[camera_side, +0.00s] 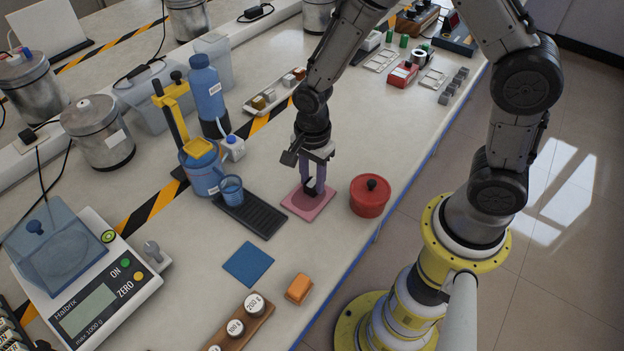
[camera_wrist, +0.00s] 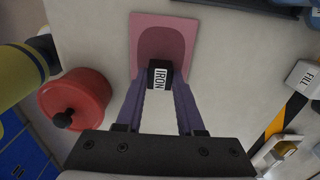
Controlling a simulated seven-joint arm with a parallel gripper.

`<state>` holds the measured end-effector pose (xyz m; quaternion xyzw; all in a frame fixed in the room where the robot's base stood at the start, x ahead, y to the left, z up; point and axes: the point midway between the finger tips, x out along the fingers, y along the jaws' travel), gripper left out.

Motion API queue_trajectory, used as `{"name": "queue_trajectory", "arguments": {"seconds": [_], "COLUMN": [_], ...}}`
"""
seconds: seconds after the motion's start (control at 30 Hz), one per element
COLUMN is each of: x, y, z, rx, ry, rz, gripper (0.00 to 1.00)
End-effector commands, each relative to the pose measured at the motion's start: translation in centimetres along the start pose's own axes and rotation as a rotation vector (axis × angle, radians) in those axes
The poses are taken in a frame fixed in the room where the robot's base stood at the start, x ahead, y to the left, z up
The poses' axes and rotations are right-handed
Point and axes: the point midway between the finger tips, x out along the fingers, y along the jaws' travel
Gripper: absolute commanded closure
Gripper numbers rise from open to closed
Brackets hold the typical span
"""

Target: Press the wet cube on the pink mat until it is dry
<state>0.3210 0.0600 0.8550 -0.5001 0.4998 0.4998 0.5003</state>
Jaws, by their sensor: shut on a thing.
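A black cube labelled IRON (camera_wrist: 160,76) is between the purple fingers of my gripper (camera_wrist: 160,92). In the side view my gripper (camera_side: 313,184) points down over the pink mat (camera_side: 296,204), with the dark cube low at its fingertips. The cube is at or just above the mat; I cannot tell if its underside touches. The mat also shows in the wrist view (camera_wrist: 140,22), with a darker pink patch in its middle. The cube's underside is hidden, and I see no clear water on it.
A red lidded pot (camera_side: 367,203) stands just right of the mat. A black ribbed tray (camera_side: 262,219) with a blue cup (camera_side: 231,190) is on its left. A blue square (camera_side: 248,264), an orange block (camera_side: 299,288) and a scale (camera_side: 95,305) are nearer the front.

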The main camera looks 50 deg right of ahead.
Motion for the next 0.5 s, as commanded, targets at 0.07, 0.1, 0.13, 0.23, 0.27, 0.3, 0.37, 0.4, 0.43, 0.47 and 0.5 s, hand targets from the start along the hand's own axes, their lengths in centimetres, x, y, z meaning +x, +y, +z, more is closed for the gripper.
{"name": "queue_trajectory", "arguments": {"seconds": [0.07,0.1,0.13,0.23,0.27,0.3,0.37,0.4,0.43,0.47,0.5], "x": [-0.43,-0.58,-0.68,-0.87,-0.89,-0.89,-0.89,-0.89,-0.89,-0.9,-0.96], "y": [-0.04,-0.02,-0.01,0.0,0.0,0.01,0.01,0.01,0.01,0.01,0.0], "z": [-0.16,-0.23,-0.27,-0.34,-0.35,-0.35,-0.34,-0.34,-0.34,-0.34,-0.34], "rx": [0.001,0.0,0.0,0.0,0.0,0.0,0.0,0.0,0.0,0.0,0.0], "ry": [0.0,0.0,0.0,0.0,0.0,0.0,0.0,0.0,0.0,0.0,0.0], "rz": [-0.002,-0.001,-0.001,-0.001,0.0,0.0,0.0,0.0,0.0,0.0,-0.001], "gripper": [1.0,1.0,1.0,1.0,1.0,1.0,1.0,1.0,1.0,1.0,1.0]}}
